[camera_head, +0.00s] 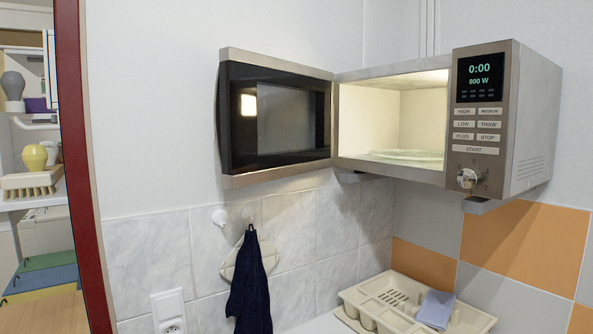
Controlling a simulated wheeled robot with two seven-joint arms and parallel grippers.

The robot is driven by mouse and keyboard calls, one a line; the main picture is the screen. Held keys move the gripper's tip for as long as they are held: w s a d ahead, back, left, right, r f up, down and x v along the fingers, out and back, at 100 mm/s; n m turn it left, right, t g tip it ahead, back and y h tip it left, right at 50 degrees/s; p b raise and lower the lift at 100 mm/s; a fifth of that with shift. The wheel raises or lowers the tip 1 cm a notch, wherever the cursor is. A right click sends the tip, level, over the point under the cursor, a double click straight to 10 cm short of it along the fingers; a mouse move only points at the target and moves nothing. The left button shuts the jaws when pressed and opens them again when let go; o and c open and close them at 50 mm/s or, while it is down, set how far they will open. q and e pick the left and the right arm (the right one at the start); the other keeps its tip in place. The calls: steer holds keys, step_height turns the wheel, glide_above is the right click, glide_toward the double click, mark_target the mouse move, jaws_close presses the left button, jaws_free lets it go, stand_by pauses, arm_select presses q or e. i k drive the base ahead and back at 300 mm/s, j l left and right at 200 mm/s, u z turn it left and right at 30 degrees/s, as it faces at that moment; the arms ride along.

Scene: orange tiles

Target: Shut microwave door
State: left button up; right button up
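The microwave (528,120) is mounted on the wall at the upper right of the head view. Its door (275,117) is hinged on the left and swung wide open to the left, with its dark inner side and window facing me. The lit cavity shows a glass turntable plate (408,155) and nothing on it. The control panel (478,120) on the right reads 0:00 and 800 W. Neither of my grippers is in view.
A dark blue towel (250,287) hangs from a wall hook below the door. A beige dish rack (410,305) holding a blue-grey item stands below the microwave. A dark red frame (88,200) and shelves stand at the left. The space before the door looks clear.

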mark_target(240, 72)
steer(key=j+z, duration=0.25)
steer(key=z, duration=0.25)
steer(key=j+z, duration=0.3)
steer(key=z, duration=0.2)
steer(key=j+z, duration=0.1)
steer(key=j, duration=0.3)
steer(key=k+j+z, duration=0.1)
steer(key=j, duration=0.3)
steer(key=k+j+z, duration=0.1)
steer(key=j, duration=0.3)
steer(key=k+j+z, duration=0.1)
steer(key=j, duration=0.3)
steer(key=k+j+z, duration=0.1)
steer(key=j, duration=0.3)
steer(key=k+j+z, duration=0.25)
steer(key=k+j, duration=0.15)
steer(key=j, duration=0.3)
steer(key=k+j, duration=0.15)
steer(key=j, duration=0.15)
steer(key=k+j, duration=0.15)
steer(key=j, duration=0.15)
steer(key=k+j, duration=0.15)
steer(key=j, duration=0.15)
